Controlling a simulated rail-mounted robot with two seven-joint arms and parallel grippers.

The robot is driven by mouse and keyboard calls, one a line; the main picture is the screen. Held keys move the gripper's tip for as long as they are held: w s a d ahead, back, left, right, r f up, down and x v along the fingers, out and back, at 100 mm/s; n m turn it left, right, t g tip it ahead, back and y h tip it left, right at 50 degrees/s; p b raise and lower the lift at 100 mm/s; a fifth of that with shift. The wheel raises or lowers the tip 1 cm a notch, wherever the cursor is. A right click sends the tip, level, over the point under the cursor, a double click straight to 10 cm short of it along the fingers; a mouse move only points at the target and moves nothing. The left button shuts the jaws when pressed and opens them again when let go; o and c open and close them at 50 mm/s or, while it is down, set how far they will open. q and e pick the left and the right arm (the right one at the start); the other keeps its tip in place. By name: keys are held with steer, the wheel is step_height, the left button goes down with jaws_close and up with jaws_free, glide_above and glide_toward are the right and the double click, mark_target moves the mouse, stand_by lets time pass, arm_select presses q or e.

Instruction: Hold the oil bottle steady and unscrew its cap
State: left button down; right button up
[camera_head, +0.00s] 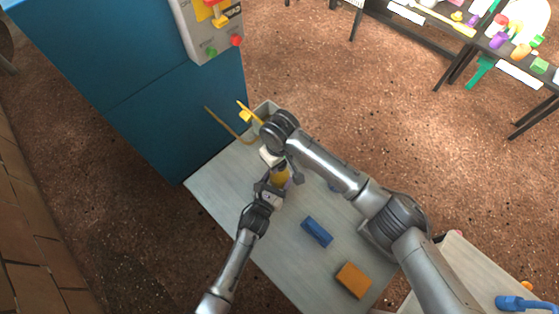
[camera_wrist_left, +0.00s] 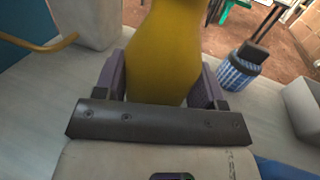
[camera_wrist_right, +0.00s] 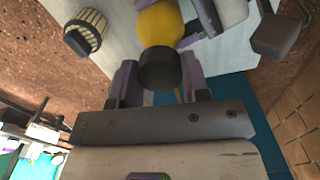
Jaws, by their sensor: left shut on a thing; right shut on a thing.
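The yellow oil bottle (camera_head: 281,177) stands on the grey table, mostly hidden by my arms in the head view. In the left wrist view, its rounded body (camera_wrist_left: 163,55) fills the space between the purple fingers of my left gripper (camera_wrist_left: 163,85), which is shut on it. The dark cap (camera_wrist_right: 160,69) shows in the right wrist view on top of the yellow body (camera_wrist_right: 160,25). My right gripper (camera_wrist_right: 157,85) comes from above, with its purple fingers on either side of the cap, shut on it. In the head view, my right arm hides the cap.
A blue block (camera_head: 317,232) and an orange block (camera_head: 353,280) lie on the table (camera_head: 275,255). A striped basket (camera_wrist_left: 237,72) with a dark-topped item stands near the bottle. A grey bin (camera_wrist_left: 97,22) is at the back. A blue cabinet (camera_head: 160,105) borders the table's left side.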

steer(key=shift+r, duration=2)
arm_select(q)
steer(key=shift+c, duration=0.6)
jaws_free()
